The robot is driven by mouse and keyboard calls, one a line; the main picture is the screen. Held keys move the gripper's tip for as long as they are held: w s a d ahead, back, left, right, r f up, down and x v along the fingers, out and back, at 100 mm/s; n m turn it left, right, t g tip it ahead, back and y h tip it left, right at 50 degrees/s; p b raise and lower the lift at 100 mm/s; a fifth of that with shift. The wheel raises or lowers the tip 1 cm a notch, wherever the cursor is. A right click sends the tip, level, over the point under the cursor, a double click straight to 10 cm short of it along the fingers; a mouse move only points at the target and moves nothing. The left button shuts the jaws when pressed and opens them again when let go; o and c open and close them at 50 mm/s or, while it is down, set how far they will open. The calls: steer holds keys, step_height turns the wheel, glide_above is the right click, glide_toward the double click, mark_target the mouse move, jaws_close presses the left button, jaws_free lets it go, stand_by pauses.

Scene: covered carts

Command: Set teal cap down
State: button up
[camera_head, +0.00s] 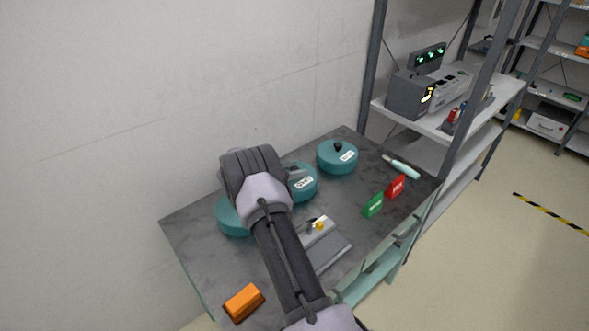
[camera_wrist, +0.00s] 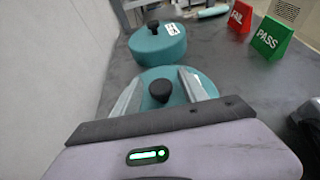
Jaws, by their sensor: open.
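Three round teal caps stand on the dark table. The left one (camera_head: 233,218) is partly behind my arm, the middle one (camera_head: 305,190) is under my gripper (camera_head: 296,174), and the right one (camera_head: 338,161) is farther back. In the wrist view, the near teal cap (camera_wrist: 182,79) lies between and below my open fingers (camera_wrist: 160,88). Its black knob (camera_wrist: 160,92) stands between them, with gaps visible on both sides. The far cap (camera_wrist: 158,45) has a white label and black knob. The near cap's underside is hidden.
A red FAIL sign (camera_head: 395,186) and green PASS sign (camera_head: 373,206) stand to the right. A grey device (camera_head: 332,252) and an orange block (camera_head: 244,302) are nearer the front. The wall (camera_head: 120,120) is close behind; a shelf rack stands at right.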

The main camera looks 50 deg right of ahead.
steer(key=p+v, duration=0.3)
steer(key=v, duration=0.9)
steer(key=s+a+r+m+y, duration=0.35)
steer(key=a+r+m, duration=0.3)
steer(key=r, duration=0.45)
steer(key=s+a+r+m+t+y, duration=0.2)
steer(key=s+a+r+m+y, duration=0.2)
steer(key=s+a, duration=0.4)
steer(key=s+a+r+m+t+y, duration=0.2)
steer(key=s+a+r+m+y, duration=0.2)
steer(key=s+a, duration=0.5)
steer(key=s+a+r+m+t+y, duration=0.3)
steer(key=s+a+m, duration=0.3)
steer(key=a, duration=0.8)
steer(key=s+r+y, duration=0.1)
steer(key=s, duration=0.1)
steer(key=shift+s+a+r+m, duration=0.2)
steer(key=shift+s+a+m, duration=0.1)
steer(key=shift+m, duration=0.05)
